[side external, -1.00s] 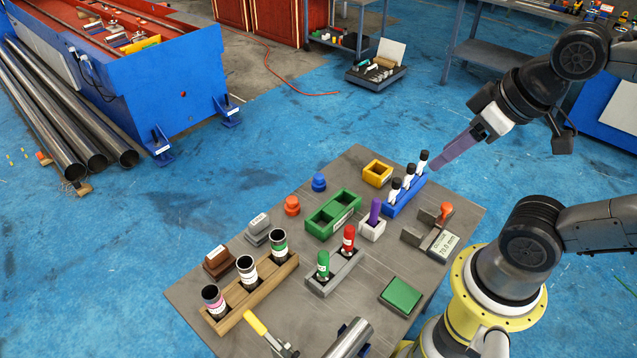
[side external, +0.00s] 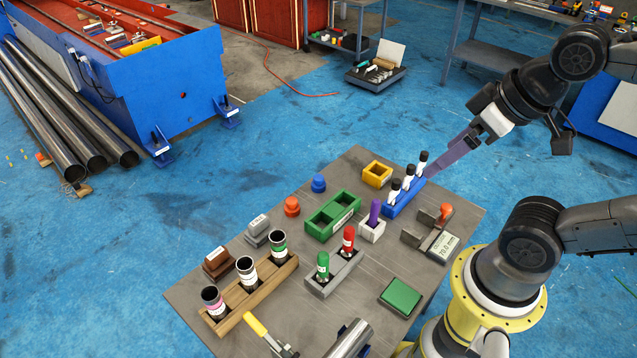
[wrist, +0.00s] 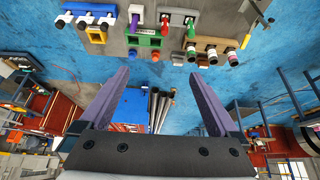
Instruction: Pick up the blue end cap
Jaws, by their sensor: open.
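The blue end cap (side external: 318,183) stands on the grey table near its far edge, between the orange cap and the yellow box. In the wrist view it is a small blue shape (wrist: 132,53) just beyond the left fingertip. My gripper (side external: 428,176) is in the air near the far right corner of the table, right of the blue end cap and well apart from it. In the wrist view my gripper (wrist: 158,74) has its two purple fingers spread wide with nothing between them.
An orange cap (side external: 291,206), a green two-pocket box (side external: 322,232) and a yellow box (side external: 377,174) stand near the blue cap. A blue rack (side external: 392,210) with upright white, black-topped tubes lies close to my fingers.

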